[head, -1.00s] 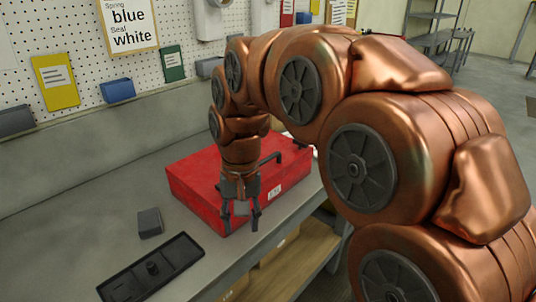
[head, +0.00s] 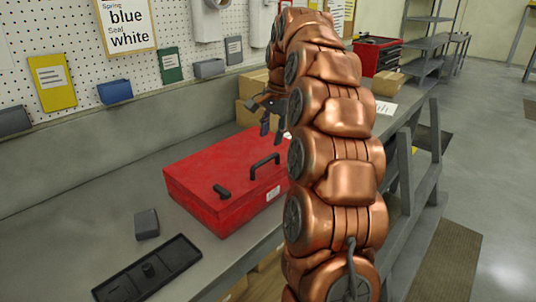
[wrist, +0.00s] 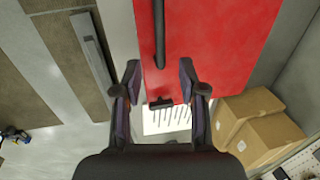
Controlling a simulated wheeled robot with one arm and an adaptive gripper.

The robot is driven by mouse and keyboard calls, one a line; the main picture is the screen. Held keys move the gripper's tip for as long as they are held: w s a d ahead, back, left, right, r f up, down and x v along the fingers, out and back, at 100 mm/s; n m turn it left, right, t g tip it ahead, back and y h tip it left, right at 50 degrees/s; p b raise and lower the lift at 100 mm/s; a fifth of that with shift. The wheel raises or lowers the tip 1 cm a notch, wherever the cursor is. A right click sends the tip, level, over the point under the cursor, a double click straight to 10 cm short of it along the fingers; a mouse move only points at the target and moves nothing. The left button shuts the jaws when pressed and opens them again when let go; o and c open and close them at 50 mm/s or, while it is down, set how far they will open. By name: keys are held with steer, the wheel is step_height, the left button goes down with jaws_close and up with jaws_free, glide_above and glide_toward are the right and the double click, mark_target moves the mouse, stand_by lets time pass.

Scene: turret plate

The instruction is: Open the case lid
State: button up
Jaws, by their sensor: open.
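The red case (head: 215,175) sits on the grey workbench with its lid down. A black bar handle (head: 264,165) and a small black latch-like piece (head: 222,191) show on it. My gripper (head: 266,124) is open and empty, raised above the back of the case, apart from it. In the wrist view the red case (wrist: 215,45) lies below, with a dark bar (wrist: 159,35) ahead of my open gripper (wrist: 159,75). A small black piece shows on the red between the fingers. My arm hides the case's right end in the head view.
A dark tray (head: 150,270) and a small grey block (head: 147,224) lie at the bench's front left. Cardboard boxes (wrist: 258,128) stand beyond the case. A pegboard wall (head: 185,40) with bins runs behind the bench. A red cabinet (head: 375,56) stands farther back.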

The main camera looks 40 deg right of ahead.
mark_target(268, 158)
steer(key=shift+w+a+f+p, duration=0.1)
steer(key=shift+w+f+p, duration=0.2)
steer(key=shift+f, duration=0.95)
steer(key=shift+w+f+p, duration=0.2)
steer(key=shift+f+p, duration=0.15)
steer(key=shift+f, duration=0.9)
steer(key=shift+w+a+f+p, duration=0.1)
steer(key=shift+w+f+p, duration=0.2)
steer(key=shift+f, duration=0.95)
steer(key=shift+d, duration=0.1)
jaws_close()
